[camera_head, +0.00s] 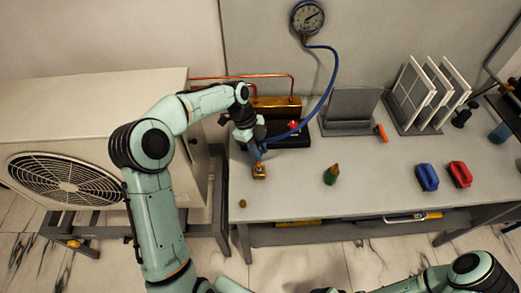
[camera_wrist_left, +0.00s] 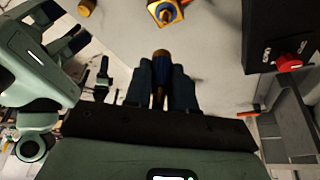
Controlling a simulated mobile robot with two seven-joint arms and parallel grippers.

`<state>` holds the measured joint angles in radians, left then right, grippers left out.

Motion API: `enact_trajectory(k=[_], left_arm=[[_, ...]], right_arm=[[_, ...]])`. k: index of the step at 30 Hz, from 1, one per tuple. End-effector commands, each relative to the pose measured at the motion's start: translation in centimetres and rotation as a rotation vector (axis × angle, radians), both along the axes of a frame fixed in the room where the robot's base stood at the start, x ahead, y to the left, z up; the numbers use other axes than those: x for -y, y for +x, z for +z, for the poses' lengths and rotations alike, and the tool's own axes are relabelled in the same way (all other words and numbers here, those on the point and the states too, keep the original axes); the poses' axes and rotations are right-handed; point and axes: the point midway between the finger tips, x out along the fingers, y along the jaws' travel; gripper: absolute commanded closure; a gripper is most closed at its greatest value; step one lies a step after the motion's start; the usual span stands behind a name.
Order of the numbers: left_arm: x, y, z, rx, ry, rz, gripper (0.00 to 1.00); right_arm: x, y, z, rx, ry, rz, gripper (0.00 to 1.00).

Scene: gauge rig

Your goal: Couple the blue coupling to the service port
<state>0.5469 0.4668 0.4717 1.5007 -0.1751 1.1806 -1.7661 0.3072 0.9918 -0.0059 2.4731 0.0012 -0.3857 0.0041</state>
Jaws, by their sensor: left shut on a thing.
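My left gripper (camera_head: 257,150) is over the left part of the bench. The left wrist view shows its two dark fingers (camera_wrist_left: 161,88) shut on the blue coupling (camera_wrist_left: 160,62), a dark blue piece with a brass-coloured end. A small yellow square block with a blue and brass centre (camera_wrist_left: 165,12), which looks like the service port, lies beyond the coupling, with a gap between them in the picture. In the head view this block (camera_head: 259,172) is just below the gripper, and the arm and gripper mostly hide the coupling.
A blue hose (camera_head: 330,85) hangs from the gauge (camera_head: 307,18) to the left gripper. A black box (camera_head: 288,135) with a red knob stands close right. A brass cap (camera_head: 242,203) lies near the bench's front-left corner.

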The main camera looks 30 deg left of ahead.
Motion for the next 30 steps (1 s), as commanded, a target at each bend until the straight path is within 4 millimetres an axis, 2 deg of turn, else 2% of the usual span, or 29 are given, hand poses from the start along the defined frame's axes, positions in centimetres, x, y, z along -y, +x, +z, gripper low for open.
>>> enact_trajectory(k=[8,24,30], left_arm=[[0.0,0.0,-0.1,-0.002,-0.004,0.003,1.00],[0.0,-0.1,-4.5,-0.003,-0.004,0.003,1.00],[0.0,0.0,-5.2,-0.001,-0.003,0.003,1.00]], right_arm=[[0.0,0.0,0.0,0.000,0.000,0.000,0.27],[0.0,-1.9,-2.0,-0.021,0.000,0.000,0.27],[0.0,-2.2,-2.3,-0.025,0.000,0.000,0.27]])
